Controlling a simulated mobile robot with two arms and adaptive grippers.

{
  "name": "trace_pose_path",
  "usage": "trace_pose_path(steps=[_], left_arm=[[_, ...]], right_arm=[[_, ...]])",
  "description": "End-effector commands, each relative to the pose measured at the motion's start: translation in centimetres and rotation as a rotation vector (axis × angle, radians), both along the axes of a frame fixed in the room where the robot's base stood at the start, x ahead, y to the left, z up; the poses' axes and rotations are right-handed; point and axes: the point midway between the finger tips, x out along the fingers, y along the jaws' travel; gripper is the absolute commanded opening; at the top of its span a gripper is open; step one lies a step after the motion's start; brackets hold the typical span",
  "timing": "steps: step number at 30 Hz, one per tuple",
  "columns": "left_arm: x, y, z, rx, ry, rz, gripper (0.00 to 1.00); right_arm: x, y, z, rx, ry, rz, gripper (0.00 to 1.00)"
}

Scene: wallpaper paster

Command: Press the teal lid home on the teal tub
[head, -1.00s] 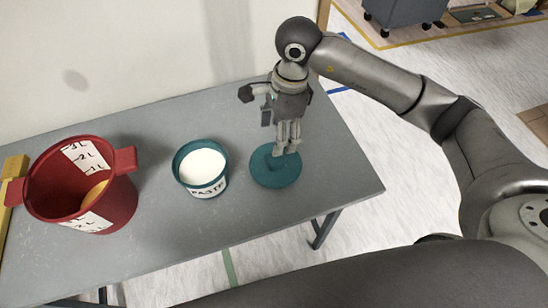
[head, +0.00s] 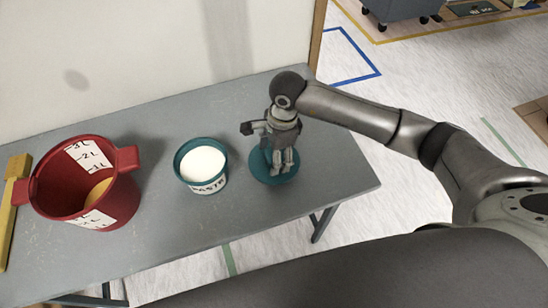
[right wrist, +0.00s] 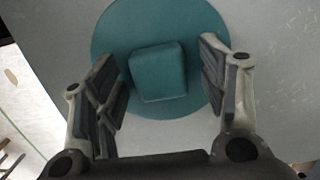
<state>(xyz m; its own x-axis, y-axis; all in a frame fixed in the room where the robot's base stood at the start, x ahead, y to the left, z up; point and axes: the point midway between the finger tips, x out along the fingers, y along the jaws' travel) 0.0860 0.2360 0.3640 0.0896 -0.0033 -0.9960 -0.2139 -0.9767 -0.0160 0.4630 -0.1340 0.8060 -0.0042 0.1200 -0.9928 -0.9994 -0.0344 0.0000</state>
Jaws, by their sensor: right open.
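The teal tub (head: 203,184), labelled PASTE and full of white paste, stands open on the grey table. The teal lid (head: 262,175) lies flat on the table to the right of the tub, apart from it. In the right wrist view the round lid (right wrist: 160,30) has a square teal knob (right wrist: 159,72) in its middle. My right gripper (head: 284,172) points down over the lid. In the right wrist view the open fingers (right wrist: 162,82) stand on either side of the knob, with gaps on both sides. My left gripper is not in view.
A red bucket (head: 118,208) with measure marks and something yellow inside stands left of the tub. A yellow bar (head: 12,205) lies at the table's left end. The grey table (head: 160,250) is bare in front of the tub. A wall runs behind.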

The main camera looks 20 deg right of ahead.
Motion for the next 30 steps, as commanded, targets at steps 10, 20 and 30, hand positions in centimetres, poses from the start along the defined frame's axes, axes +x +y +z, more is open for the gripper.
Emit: trace_pose_path(steps=[10,20,30], left_arm=[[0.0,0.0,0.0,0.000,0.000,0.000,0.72],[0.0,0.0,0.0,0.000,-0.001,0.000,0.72],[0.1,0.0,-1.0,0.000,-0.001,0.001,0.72]], right_arm=[[0.0,0.0,0.0,0.000,0.000,0.000,0.38],[0.0,0.0,0.0,0.000,0.001,0.000,0.17],[0.1,0.0,2.0,0.000,-0.005,0.001,0.17]])
